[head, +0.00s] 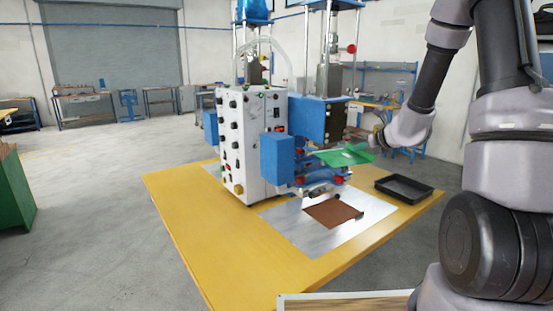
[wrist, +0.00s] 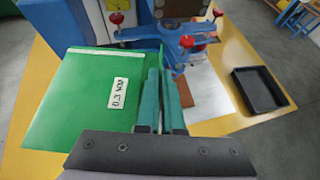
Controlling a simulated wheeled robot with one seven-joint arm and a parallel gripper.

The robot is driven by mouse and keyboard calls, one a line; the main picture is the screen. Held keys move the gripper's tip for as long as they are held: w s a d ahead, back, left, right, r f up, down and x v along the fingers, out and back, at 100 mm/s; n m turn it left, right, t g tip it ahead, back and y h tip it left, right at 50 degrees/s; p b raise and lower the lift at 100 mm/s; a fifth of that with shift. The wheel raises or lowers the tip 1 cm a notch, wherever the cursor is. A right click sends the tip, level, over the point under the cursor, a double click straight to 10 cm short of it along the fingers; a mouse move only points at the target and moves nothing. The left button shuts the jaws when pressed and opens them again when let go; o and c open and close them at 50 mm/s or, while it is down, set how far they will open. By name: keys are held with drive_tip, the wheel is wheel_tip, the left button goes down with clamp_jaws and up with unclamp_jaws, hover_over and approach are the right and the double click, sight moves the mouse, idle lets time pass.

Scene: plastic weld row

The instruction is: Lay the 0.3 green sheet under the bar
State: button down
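The green sheet (wrist: 85,98) carries a white label (wrist: 118,92) reading 0.3 and more. My gripper (wrist: 163,85) is shut on the sheet's right edge in the wrist view. In the head view the green sheet (head: 343,157) is held in the air in front of the blue welding press, above the metal plate (head: 290,222). The welding press (head: 325,120) has a blue head and red knobs; its bar (head: 320,190) shows low over the plate and is partly hidden. A brown pad (head: 333,213) lies on the plate below the sheet.
A black tray (head: 404,189) stands on the yellow table (head: 215,250) to the right of the plate. A white control box (head: 240,145) with several knobs stands left of the press. The table's front left is clear.

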drive_tip(key=shift+s+d+r, duration=0.15)
drive_tip(key=shift+s+r, duration=0.2)
drive_tip(key=shift+d, duration=0.1)
idle(0.5)
